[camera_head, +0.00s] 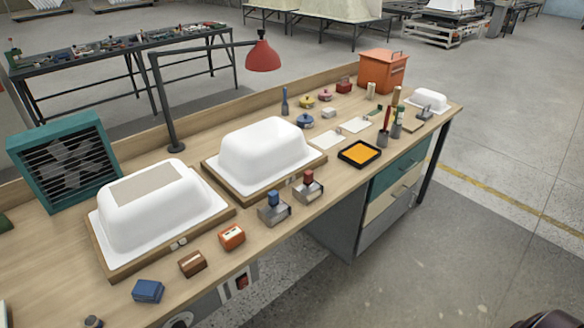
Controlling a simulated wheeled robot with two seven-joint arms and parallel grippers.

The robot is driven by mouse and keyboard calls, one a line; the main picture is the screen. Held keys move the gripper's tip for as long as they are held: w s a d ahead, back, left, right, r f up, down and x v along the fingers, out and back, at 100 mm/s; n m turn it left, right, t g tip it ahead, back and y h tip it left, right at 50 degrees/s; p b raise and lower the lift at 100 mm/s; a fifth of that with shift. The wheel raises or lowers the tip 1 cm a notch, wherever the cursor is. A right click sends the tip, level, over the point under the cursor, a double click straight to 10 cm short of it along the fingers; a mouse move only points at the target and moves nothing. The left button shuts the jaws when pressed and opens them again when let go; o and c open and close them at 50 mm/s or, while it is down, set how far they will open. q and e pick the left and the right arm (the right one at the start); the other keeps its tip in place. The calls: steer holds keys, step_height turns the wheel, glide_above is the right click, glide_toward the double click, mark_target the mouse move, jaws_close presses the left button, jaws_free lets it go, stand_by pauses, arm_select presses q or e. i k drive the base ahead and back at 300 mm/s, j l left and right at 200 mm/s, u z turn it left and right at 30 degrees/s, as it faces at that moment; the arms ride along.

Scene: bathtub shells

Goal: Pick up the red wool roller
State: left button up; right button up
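I cannot tell for certain which thing is the red wool roller. One candidate is a red-topped tool (308,182) on a grey metal base at the bench's front edge, just right of a similar blue-topped tool (273,204). Another is a slim red-handled tool (386,121) standing upright in a grey pot (383,139) towards the right end. Both candidates are small in view.
Two white tub shells (160,205) (264,150) on wooden boards fill the bench middle. A red lamp (263,55) hangs above. Small red (232,236), brown (193,263) and blue (148,291) blocks line the front. An orange-filled tray (360,153) lies right.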

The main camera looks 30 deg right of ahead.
mark_target(311, 189)
steer(key=i+l+u, duration=0.1)
steer(key=l, duration=0.3)
steer(key=i+l, duration=0.2)
steer(key=l, duration=0.15)
steer(key=i+l+u, duration=0.15)
steer(key=l, duration=0.25)
steer(key=i+l+u, duration=0.1)
steer(key=l, duration=0.3)
steer(key=i, duration=0.05)
